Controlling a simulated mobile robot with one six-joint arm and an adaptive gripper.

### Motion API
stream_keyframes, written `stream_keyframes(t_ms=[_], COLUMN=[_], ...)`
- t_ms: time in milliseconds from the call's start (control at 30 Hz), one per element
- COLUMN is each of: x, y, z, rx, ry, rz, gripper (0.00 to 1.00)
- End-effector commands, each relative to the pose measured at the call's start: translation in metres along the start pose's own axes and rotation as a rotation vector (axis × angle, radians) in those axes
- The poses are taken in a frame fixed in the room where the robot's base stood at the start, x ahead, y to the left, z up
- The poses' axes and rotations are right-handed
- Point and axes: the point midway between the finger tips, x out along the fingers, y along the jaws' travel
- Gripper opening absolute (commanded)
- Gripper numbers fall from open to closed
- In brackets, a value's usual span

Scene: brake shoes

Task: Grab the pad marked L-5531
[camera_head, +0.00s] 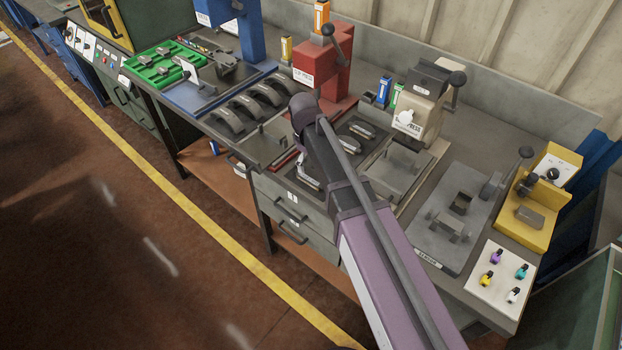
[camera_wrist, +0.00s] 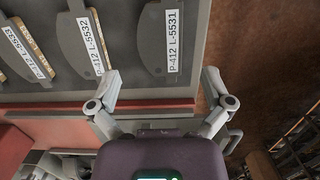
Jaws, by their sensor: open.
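The pad marked L-5531 (camera_wrist: 148,42) is a dark curved piece with a white label reading P-412 L-5531. It lies in the grey tray (camera_wrist: 120,88), at the right end of the visible row in the wrist view. In the head view it appears to be the front pad (camera_head: 227,123) of the row, though no label is readable there. My gripper (camera_wrist: 160,78) is open and empty, its fingertips to either side just below the pad in the wrist view. In the head view my arm hides most of the gripper.
A similar pad marked L-5532 (camera_wrist: 83,45) lies directly left, with another labelled pad (camera_wrist: 27,48) further left. A red press (camera_head: 325,72) and a blue press (camera_head: 248,30) stand behind the trays. Brown floor (camera_wrist: 245,45) lies beyond the tray's right edge.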

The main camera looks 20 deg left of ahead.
Motion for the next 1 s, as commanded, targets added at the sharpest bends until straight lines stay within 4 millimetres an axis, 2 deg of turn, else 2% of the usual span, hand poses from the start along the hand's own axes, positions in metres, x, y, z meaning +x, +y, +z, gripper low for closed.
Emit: stream_keyframes(t_ms=[267, 800, 1000], x=[0.006, 0.046, 0.052], y=[0.0, 0.001, 0.001], z=[0.0, -0.003, -0.003], rx=[0.001, 0.001, 0.001], ry=[0.0, 0.0, 0.0], rz=[0.0, 0.0, 0.0], gripper=[1.0, 1.0, 1.0])
